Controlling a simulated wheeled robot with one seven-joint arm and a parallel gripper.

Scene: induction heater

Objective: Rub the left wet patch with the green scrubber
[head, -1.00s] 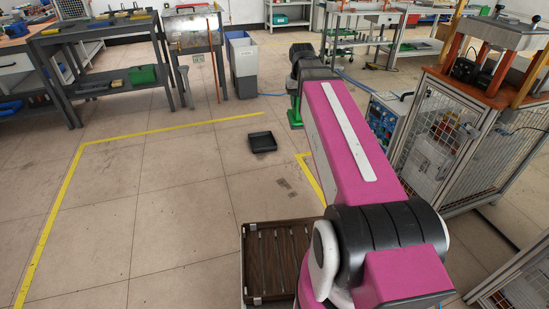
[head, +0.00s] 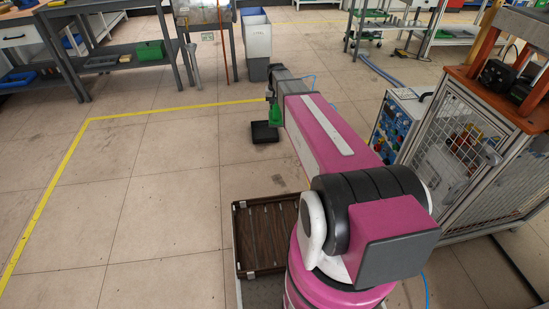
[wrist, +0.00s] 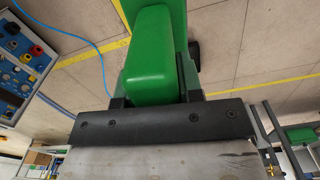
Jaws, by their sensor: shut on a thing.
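A slatted brown tray (head: 250,262) sits beside my arm's base. A blue-fronted unit (head: 396,125) and a mesh cage (head: 450,150) stand right. Open tiled floor lies left, inside yellow lines (head: 90,120).

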